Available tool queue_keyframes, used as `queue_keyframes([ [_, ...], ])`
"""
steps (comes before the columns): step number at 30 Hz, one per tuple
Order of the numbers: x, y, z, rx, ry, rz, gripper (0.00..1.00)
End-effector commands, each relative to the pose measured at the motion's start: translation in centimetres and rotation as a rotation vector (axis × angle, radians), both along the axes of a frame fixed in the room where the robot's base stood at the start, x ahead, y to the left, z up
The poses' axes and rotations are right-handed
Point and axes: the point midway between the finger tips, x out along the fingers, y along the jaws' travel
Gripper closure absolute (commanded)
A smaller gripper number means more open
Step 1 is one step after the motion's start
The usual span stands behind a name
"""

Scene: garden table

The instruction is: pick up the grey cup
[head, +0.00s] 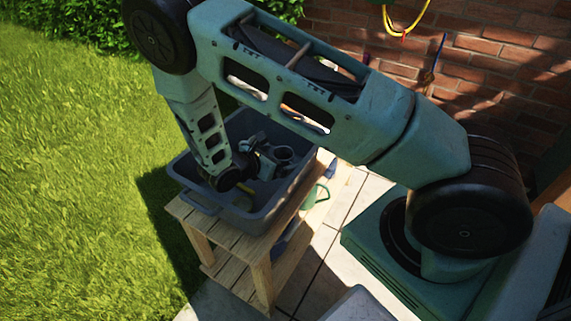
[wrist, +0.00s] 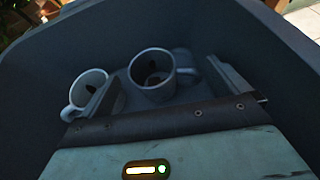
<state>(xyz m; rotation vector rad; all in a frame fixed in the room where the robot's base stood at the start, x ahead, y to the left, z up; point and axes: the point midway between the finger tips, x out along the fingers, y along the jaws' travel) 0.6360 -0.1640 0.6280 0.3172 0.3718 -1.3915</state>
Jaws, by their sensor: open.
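In the wrist view a grey cup (wrist: 140,92) stands between the two fingers of my open gripper (wrist: 165,72), with its handle toward the right finger. I see no clear contact between the fingers and the cup. A second, paler cup (wrist: 73,108) is outside the left finger, with its handle at the lower left. In the head view my gripper (head: 258,162) is down inside a grey tub (head: 276,211). A grey cup (head: 284,153) shows there just right of the gripper; which of the two it is, I cannot tell.
The tub's high walls surround my gripper and the cups. It stands on a wooden table (head: 257,262) with a lower shelf. Grass lies left, a brick wall (head: 500,55) behind.

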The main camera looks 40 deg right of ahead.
Motion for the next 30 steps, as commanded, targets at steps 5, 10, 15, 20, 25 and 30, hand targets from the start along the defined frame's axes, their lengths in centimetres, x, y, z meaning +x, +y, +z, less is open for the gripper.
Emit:
queue_keyframes([
  [5, 0.3, -2.4, -1.2, -0.001, 0.000, -0.003, 0.00],
  [10, 0.4, -3.2, -1.5, 0.000, -0.002, -0.001, 0.00],
  [15, 0.5, -3.2, -1.5, 0.000, -0.002, -0.001, 0.00],
  [20, 0.4, -3.2, -1.5, 0.000, -0.002, -0.001, 0.42],
  [25, 0.4, -3.2, -1.5, 0.001, -0.001, -0.002, 0.65],
  [30, 0.4, -3.1, -1.5, 0.001, 0.000, -0.001, 0.65],
])
